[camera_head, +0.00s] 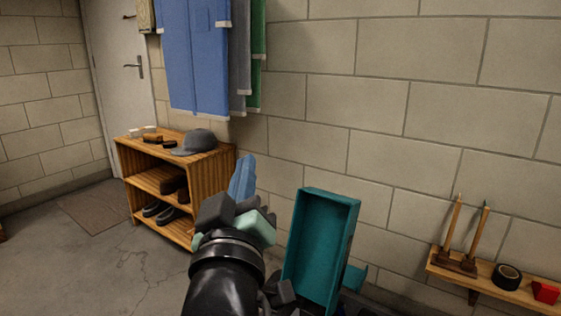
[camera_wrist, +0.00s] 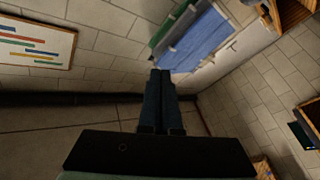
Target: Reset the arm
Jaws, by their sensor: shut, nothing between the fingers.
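My gripper (camera_head: 243,177) stands raised at the end of my black arm, in the lower middle of the head view. Its blue fingers point up, in front of the block wall and to the right of the wooden shelf in the picture. In the wrist view the two dark fingers of my gripper (camera_wrist: 161,75) lie side by side with no gap. They are shut and hold nothing. The lower arm runs out of the head view at the bottom.
A teal open box (camera_head: 322,245) stands just right of my arm. A wooden shelf (camera_head: 186,187) with a grey cap (camera_head: 197,142) and shoes stands left. Blue garments (camera_head: 193,55) hang above. A wall ledge (camera_head: 470,277) holds tools and tape at right. Floor (camera_head: 90,265) is clear at left.

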